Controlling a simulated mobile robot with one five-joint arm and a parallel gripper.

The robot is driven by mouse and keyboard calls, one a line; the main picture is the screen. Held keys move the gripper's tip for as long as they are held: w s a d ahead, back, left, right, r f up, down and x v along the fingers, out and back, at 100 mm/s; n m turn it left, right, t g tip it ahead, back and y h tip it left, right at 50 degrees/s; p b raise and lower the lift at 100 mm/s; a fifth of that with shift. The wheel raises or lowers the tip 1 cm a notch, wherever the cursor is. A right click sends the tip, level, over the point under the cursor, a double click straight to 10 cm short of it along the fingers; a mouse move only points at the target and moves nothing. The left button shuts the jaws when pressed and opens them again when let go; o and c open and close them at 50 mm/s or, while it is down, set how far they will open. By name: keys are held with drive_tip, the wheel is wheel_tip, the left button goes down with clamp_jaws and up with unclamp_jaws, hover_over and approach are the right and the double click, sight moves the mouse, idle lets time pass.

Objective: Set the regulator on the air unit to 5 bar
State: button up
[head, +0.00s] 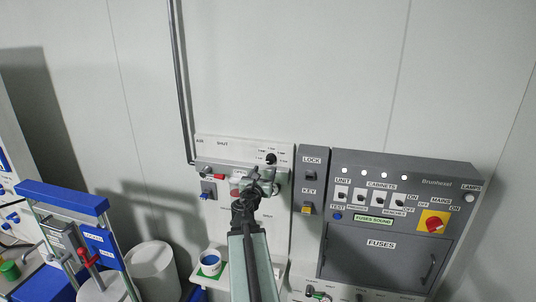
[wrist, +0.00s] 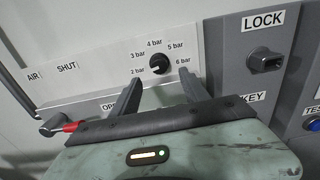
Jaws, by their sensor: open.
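The regulator is a round black knob (wrist: 159,63) on the white air unit panel (wrist: 90,75), with labels from 2 bar to 6 bar around it. A small pale mark on the knob seems to face lower left, towards 2 bar, but it is tiny. The knob also shows in the head view (head: 271,158). My gripper (wrist: 160,80) is open and empty, its two fingers apart just below the knob in the wrist view. I cannot tell how far it stands off the panel. In the head view my gripper (head: 262,178) is below the knob.
A red-handled lever (wrist: 66,127) sits left of my gripper, near the SHUT and partly hidden OPEN labels. A grey panel with a LOCK switch (wrist: 265,60) is close on the right. The fuse cabinet (head: 390,250) stands beyond it.

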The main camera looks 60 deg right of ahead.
sight(269, 162)
drive_tip(key=x, duration=0.8)
drive_tip(key=shift+w+a+f, duration=0.1)
drive_tip(key=shift+a, duration=0.1)
clamp_jaws()
